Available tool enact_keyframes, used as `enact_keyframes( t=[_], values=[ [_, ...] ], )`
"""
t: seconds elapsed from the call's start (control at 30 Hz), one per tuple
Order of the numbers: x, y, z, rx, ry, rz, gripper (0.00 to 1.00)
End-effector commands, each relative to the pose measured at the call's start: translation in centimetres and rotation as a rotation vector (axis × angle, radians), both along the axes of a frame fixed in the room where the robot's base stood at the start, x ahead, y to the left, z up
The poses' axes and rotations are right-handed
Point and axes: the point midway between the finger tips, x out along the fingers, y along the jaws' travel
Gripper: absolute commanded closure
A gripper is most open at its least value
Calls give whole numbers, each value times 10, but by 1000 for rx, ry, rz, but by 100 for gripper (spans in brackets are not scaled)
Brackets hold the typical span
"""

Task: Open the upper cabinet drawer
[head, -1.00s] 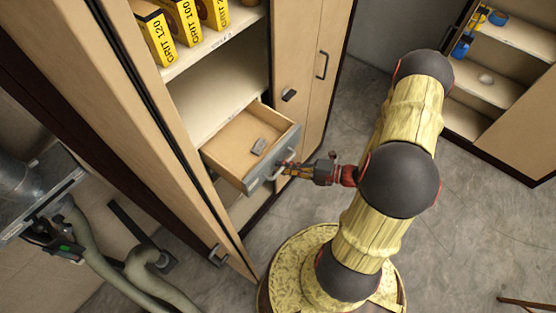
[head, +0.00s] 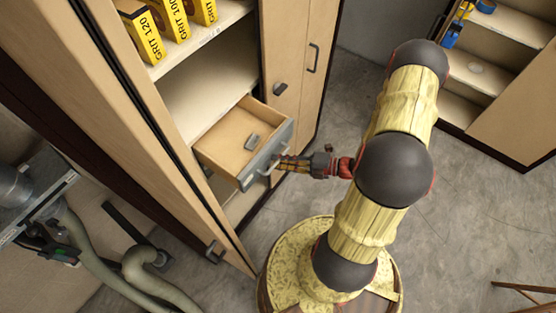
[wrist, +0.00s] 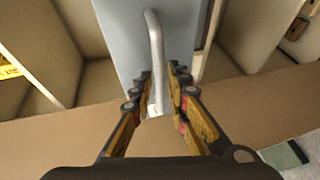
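The upper drawer (head: 228,140) is pulled partway out of the tall wooden cabinet (head: 290,80). Its inside shows, with a small grey object (head: 252,142) lying in it. The drawer has a grey-blue front (wrist: 128,35) and a light bar handle (wrist: 155,50). My gripper (head: 281,163) is in front of the drawer at its handle. In the wrist view, my gripper (wrist: 158,76) has its fingers apart, one on each side of the handle's near end. Gaps show between the fingers and the handle, so it does not look clamped.
Yellow grit boxes (head: 170,20) stand on the shelf above the drawer. An open cabinet door (head: 130,110) stands to the left, with hoses (head: 130,280) beyond it. Another shelf unit (head: 490,65) is at the upper right.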

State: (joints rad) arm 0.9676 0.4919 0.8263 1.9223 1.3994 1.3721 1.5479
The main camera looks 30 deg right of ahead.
Motion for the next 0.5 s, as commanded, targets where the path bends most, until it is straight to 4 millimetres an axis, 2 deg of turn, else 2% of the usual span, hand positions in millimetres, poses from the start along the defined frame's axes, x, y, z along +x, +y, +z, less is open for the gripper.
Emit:
enact_keyframes(
  t=[0.5],
  values=[
    [-60,-62,15,-2,0,-5,84]
  ],
)
